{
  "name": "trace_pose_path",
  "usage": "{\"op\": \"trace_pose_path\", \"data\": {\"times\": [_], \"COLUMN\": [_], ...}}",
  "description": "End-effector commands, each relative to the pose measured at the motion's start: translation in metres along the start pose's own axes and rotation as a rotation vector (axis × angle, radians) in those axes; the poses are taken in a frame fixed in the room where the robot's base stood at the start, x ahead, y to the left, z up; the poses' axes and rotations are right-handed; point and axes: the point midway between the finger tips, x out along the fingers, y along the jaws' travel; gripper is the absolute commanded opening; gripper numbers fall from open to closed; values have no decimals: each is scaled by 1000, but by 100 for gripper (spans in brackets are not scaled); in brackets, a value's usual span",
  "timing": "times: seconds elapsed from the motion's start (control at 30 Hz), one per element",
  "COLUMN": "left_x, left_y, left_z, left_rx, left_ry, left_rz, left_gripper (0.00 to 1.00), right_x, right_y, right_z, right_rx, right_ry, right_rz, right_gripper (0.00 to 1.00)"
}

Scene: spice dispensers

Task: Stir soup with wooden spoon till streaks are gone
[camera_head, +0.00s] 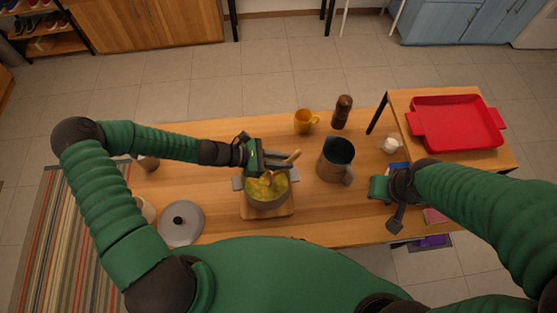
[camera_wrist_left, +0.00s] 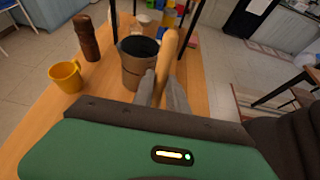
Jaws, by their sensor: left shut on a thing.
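A grey pot (camera_head: 247,198) holds yellow soup (camera_head: 266,189) with uneven lighter and darker patches. It stands on a wooden board (camera_head: 285,211). My left gripper (camera_head: 284,163) is over the pot's far side, shut on the wooden spoon (camera_head: 294,156). The spoon slants, with its lower part down in the pot and its handle end sticking out past the fingers. In the left wrist view the spoon handle (camera_wrist_left: 168,52) rises between the two fingers; the pot does not show there. My right gripper (camera_head: 396,218) is over the table's right part, apart from the pot; its opening is unclear.
A yellow mug (camera_head: 305,121) and a brown pepper mill (camera_head: 342,112) stand behind. A grey lid (camera_head: 182,223) lies to the left. A red tray (camera_head: 455,122) rests on the side table. Bare tabletop separates pot and pitcher.

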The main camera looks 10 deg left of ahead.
Motion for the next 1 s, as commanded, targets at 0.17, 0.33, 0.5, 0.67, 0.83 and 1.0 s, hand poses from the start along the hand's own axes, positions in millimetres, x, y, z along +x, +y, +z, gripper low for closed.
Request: {"op": "trace_pose_path", "data": {"times": [0.17, 0.33, 0.5, 0.67, 0.83, 1.0], "left_x": [-2, -2, -1, 0, 0, 0], "left_y": [0, 0, 0, 0, 0, 0], "left_z": [27, 47, 64, 66, 65, 65], "left_rx": [1, 1, 0, 0, 0, 1], "left_ry": [-2, -1, 0, 0, 0, 0], "left_rz": [-1, -1, 0, 0, 0, 0], "left_gripper": [0, 0, 0, 0, 0, 0], "right_x": [-20, -35, -46, -46, -46, -46], "right_y": [0, 0, 0, 0, 0, 0], "right_z": [-5, -8, -11, -11, -11, -11], "right_rx": [0, 0, 0, 0, 0, 0], "right_ry": [0, 0, 0, 0, 0, 0], "right_rz": [0, 0, 0, 0, 0, 0], "right_gripper": [27, 27, 27, 27, 27, 27]}}
